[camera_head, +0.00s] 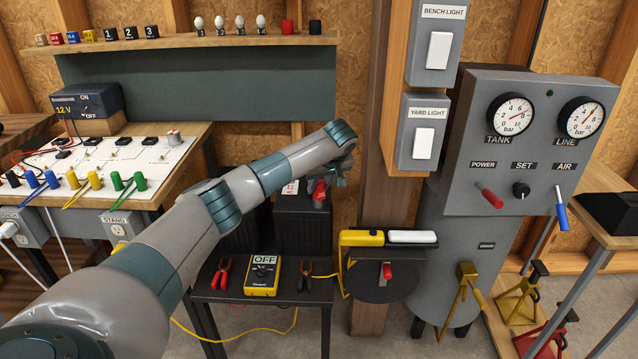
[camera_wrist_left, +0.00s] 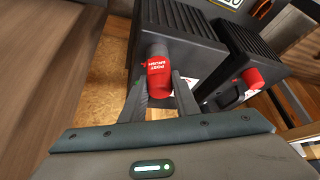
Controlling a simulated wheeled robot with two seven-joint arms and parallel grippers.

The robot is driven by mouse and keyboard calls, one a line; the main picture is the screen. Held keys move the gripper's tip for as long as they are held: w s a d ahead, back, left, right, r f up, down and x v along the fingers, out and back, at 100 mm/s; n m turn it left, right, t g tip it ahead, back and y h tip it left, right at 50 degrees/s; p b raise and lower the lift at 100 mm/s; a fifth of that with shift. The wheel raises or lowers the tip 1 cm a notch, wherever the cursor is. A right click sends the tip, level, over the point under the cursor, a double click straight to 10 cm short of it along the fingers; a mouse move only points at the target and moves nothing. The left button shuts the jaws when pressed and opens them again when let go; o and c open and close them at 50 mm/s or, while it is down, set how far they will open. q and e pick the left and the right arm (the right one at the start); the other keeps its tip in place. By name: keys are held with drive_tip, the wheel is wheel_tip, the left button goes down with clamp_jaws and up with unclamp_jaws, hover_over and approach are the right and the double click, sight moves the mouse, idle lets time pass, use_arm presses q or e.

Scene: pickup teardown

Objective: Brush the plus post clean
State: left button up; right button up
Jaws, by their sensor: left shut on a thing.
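My left gripper (camera_wrist_left: 160,98) is shut on a red post brush (camera_wrist_left: 159,78) in the left wrist view; its printed lettering reads upside down there. The brush's dark end lies against or just in front of a black ribbed box (camera_wrist_left: 190,35); I cannot tell whether they touch. In the head view the red brush (camera_head: 319,194) hangs below my left gripper (camera_head: 337,181), over the black box (camera_head: 302,232). A second red piece (camera_wrist_left: 252,77) sits on the neighbouring black box (camera_wrist_left: 246,38). I cannot make out the bare plus post. My right gripper is not in view.
A low dark table (camera_head: 215,290) holds red-handled clamps (camera_head: 222,273) and a yellow tester (camera_head: 263,275) reading OFF. A yellow cable runs right to a round dark stand (camera_head: 370,280). A grey gauge panel (camera_head: 535,150) stands right. The left bench (camera_head: 150,203) carries switches and jacks.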

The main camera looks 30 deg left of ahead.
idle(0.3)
use_arm(q)
drive_tip(key=shift+a+r+m+t+p, duration=0.15)
drive_tip(key=shift+m+t+p, duration=0.2)
drive_tip(key=shift+m, duration=0.25)
drive_tip(key=shift+m+t+h, duration=0.35)
drive_tip(key=shift+m+h, duration=0.25)
drive_tip(key=shift+m, duration=0.6)
drive_tip(key=m+t+h, duration=0.1)
drive_tip(key=m, duration=0.2)
drive_tip(key=shift+h, duration=0.3)
drive_tip(key=shift+m+h, duration=0.8)
drive_tip(key=shift+m, duration=1)
drive_tip(key=shift+d, duration=0.2)
